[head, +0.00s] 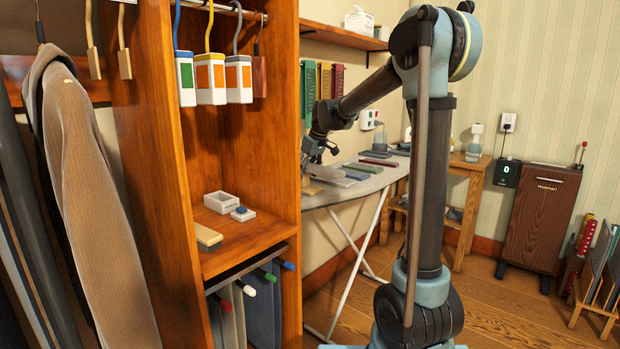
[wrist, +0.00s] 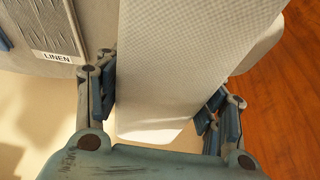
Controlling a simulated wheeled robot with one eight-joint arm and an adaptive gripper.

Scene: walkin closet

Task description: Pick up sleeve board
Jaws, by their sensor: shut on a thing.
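The sleeve board (wrist: 185,65), a long padded board with pale woven cloth and a blunt near end, runs away from me in the wrist view. My gripper (wrist: 162,100) has one blue-padded finger on each side of it, shut across its width. The board lies over a cream surface; I cannot tell whether it is lifted clear. In the head view my gripper (head: 312,158) is low over the left end of the ironing board (head: 325,197), partly hidden by the wardrobe's edge.
A grey panel labelled LINEN (wrist: 55,25) lies left of the sleeve board. Several coloured flat pieces, one dark red (head: 379,162), lie on the ironing board. The wooden wardrobe (head: 160,150) stands close on the left. Wooden floor (head: 480,300) is open at the right.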

